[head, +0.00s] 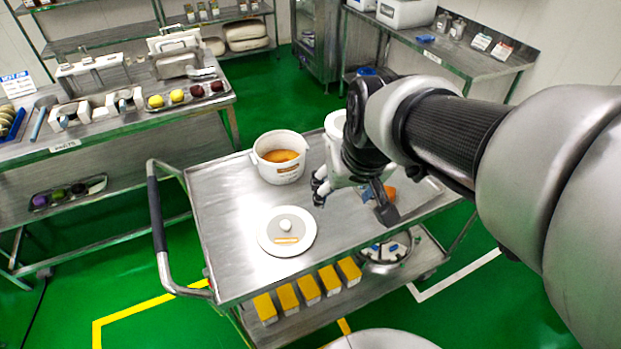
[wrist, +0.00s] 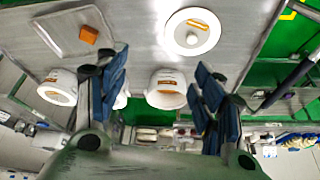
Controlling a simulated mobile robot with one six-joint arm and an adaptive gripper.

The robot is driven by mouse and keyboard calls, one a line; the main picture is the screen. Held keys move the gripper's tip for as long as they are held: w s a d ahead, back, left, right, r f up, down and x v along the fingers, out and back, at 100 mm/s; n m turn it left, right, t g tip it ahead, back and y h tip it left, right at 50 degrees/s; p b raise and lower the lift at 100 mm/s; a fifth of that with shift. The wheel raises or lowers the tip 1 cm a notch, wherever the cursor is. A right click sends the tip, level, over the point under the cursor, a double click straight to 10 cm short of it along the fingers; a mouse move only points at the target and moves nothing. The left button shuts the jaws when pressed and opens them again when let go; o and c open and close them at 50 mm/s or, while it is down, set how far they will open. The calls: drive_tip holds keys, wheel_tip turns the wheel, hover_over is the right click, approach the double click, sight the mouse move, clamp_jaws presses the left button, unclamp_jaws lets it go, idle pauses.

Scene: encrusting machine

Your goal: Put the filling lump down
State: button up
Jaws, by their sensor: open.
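The filling lump, a small orange block (head: 390,193), lies at the right part of the steel cart top (head: 225,215), partly hidden behind my gripper in the head view. In the wrist view the lump (wrist: 88,34) rests on a shallow metal tray (wrist: 62,40), apart from my fingers. My gripper (head: 352,198) is over the cart with its fingers spread. The wrist view shows both blue-padded fingers (wrist: 160,92) wide apart, with no lump between them.
A white pot of orange filling (head: 281,170) stands at the cart's back. Another white pot (head: 334,122) is partly behind my arm. A round white lid (head: 287,243) lies in front. The cart handle (head: 157,215) is at left. Yellow boxes (head: 308,290) sit on the lower shelf.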

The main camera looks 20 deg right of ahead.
drive_tip(key=s+a+n, duration=0.1)
drive_tip(key=s+a, duration=0.2)
drive_tip(key=s, duration=0.2)
drive_tip(key=s+a+r+n, duration=0.1)
drive_tip(key=s+a, duration=0.2)
drive_tip(key=s, duration=0.3)
drive_tip(key=shift+s+a+y, duration=0.25)
drive_tip(key=shift+y, duration=0.15)
